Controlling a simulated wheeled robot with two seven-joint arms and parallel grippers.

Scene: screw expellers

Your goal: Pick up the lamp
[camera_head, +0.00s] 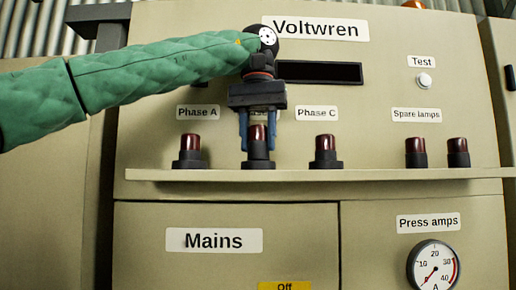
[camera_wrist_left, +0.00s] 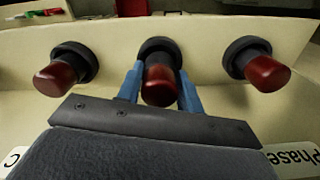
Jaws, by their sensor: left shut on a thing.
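Three dark red lamps with black bases stand in a row on the panel's ledge: the Phase A lamp (camera_head: 190,150), the middle lamp (camera_head: 257,146) and the Phase C lamp (camera_head: 325,150). My left gripper (camera_head: 257,140) points down, its blue fingers shut on the middle lamp, one finger on each side. In the left wrist view the middle lamp (camera_wrist_left: 160,82) sits between the two blue fingers (camera_wrist_left: 159,88), with its base at the ledge. I cannot tell whether the base is lifted. The label behind it is mostly hidden by my gripper. My right gripper is not in view.
Two spare lamps (camera_head: 416,152) stand on the ledge (camera_head: 370,176) to the right, under the "Spare lamps" label. The Phase A and Phase C lamps flank my gripper closely. A Test button (camera_head: 424,80) and a dark display slot (camera_head: 320,72) are higher up. A gauge (camera_head: 433,266) is lower right.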

